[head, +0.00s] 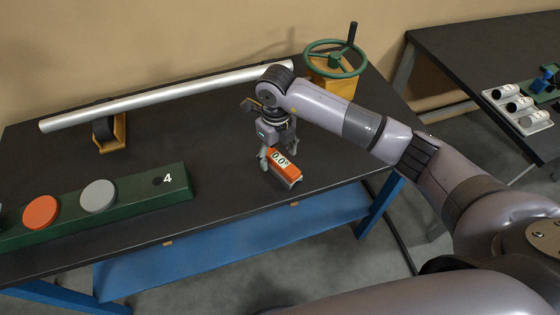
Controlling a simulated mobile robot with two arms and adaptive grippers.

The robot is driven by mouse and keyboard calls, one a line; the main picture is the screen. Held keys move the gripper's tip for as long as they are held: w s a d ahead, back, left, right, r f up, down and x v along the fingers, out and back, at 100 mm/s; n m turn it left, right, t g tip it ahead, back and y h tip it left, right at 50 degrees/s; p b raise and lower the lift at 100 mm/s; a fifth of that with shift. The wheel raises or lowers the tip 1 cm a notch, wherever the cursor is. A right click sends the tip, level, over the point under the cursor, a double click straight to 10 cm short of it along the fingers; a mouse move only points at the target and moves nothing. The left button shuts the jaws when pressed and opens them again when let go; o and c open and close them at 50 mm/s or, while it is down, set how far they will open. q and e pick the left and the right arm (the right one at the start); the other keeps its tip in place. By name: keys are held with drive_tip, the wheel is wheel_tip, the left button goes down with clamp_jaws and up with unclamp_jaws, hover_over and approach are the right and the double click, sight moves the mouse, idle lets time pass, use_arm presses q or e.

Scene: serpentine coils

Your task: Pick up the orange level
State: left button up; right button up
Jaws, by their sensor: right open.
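The orange level (285,169) is a small block with a white display reading 0.0°. It lies on the dark table top near the front edge, in the right half of the table. My right gripper (277,160) points down directly over the level, with its fingers open around or beside it. The picture is too small to tell whether the fingers touch the level. My left gripper is not in view.
A green board (130,200) with discs lies left. A second table (450,50) stands right. The table between board and level is clear.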

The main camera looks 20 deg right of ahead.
sight(280, 159)
drive_tip(key=shift+d+f, duration=0.1)
drive_tip(key=shift+f, duration=0.2)
drive_tip(key=f+p, duration=0.1)
drive_tip(key=f, duration=0.1)
drive_tip(key=f+p, duration=0.1)
drive_tip(key=shift+d+f, duration=0.35)
drive_tip(key=shift+f, duration=0.5)
drive_tip(key=c, duration=1.5)
drive_tip(key=shift+r, duration=0.15)
